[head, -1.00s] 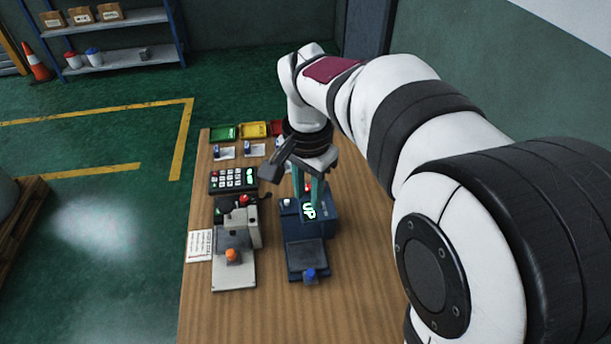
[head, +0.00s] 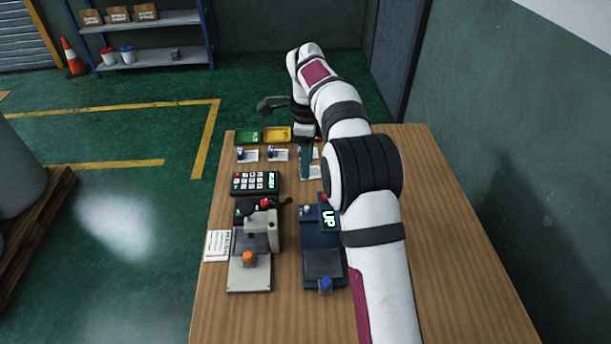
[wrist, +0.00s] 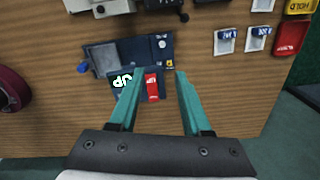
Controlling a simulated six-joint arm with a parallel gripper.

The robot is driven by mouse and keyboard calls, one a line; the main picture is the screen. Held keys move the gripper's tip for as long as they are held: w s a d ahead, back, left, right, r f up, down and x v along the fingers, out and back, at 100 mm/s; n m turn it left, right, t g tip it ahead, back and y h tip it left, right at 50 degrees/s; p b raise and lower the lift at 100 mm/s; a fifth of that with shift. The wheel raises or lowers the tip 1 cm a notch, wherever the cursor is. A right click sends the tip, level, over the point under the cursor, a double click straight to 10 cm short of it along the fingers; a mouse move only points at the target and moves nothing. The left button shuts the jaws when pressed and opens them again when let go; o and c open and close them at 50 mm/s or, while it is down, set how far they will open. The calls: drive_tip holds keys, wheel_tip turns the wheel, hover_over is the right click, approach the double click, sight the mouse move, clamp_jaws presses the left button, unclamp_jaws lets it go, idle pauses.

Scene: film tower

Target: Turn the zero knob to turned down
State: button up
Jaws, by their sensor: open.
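A dark blue device (head: 323,263) stands on the table, with a lit display reading "UP" (head: 329,218). A small pale knob (head: 305,210) sits at its back left and a blue knob (head: 326,285) at its front. I cannot tell which one is the zero knob. In the wrist view the device (wrist: 130,55) lies beyond my fingertips, with the display (wrist: 122,82) and a red label (wrist: 152,86) near them. My gripper (wrist: 159,72) is open and empty, its two teal fingers apart. In the head view my gripper (head: 305,165) is behind the device, partly hidden by my arm.
A grey device (head: 250,270) with an orange knob and a keypad (head: 256,182) stand left of the blue device. Green (head: 247,137) and yellow (head: 277,134) trays and small white switches (head: 278,154) are at the back. The table's right side is clear.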

sight(307, 207)
drive_tip(key=f, duration=1)
drive_tip(key=w+f, duration=0.1)
drive_tip(key=f, duration=0.5)
clamp_jaws()
